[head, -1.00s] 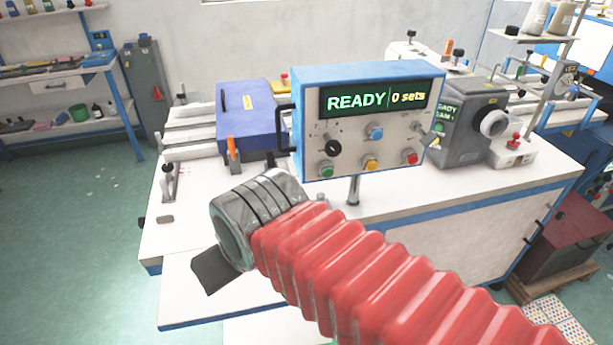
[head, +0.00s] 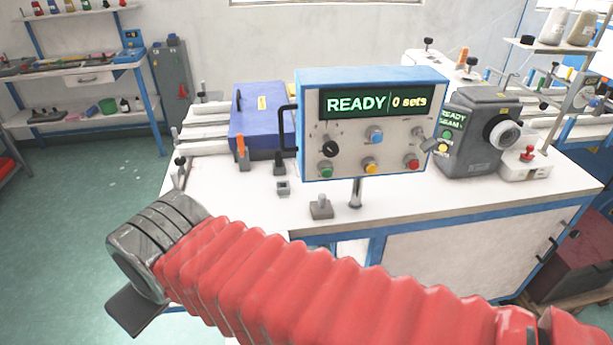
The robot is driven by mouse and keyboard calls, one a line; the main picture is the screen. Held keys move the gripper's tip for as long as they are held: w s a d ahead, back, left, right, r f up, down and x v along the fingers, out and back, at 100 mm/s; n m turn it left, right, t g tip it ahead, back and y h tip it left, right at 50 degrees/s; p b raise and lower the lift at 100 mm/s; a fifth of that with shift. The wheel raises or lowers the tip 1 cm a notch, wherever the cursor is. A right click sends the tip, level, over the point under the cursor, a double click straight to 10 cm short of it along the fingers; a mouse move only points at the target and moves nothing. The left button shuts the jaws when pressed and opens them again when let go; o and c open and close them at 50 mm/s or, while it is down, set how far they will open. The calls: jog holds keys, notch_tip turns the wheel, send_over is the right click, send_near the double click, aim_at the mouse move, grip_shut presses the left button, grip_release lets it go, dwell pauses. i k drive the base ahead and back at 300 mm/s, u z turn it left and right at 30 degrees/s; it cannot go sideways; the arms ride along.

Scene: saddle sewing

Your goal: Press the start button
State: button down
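The blue-framed control box (head: 340,160) stands on a post above the white table. Its display (head: 378,103) reads "READY" and "0 sets". Its lower row has a green button (head: 325,170) at left, a yellow button (head: 371,167) in the middle and a red button (head: 412,164) at right. A blue button (head: 375,136) and a black knob (head: 330,149) sit above them. No label reading start is legible. My gripper (head: 130,312) shows only as a dark piece at the lower left, below and left of the box, apart from it. Its fingers cannot be made out.
The white table (head: 440,195) carries a blue machine cover (head: 257,118) left of the box and a grey sewing unit (head: 480,135) right of it. A black handle (head: 287,128) juts from the box's left side. Small metal blocks (head: 321,208) lie near the front edge. Floor at left is clear.

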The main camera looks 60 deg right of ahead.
aim_at(327, 172)
jog(key=u, duration=1.05)
jog(key=i, duration=0.6)
jog(key=z, duration=2.8)
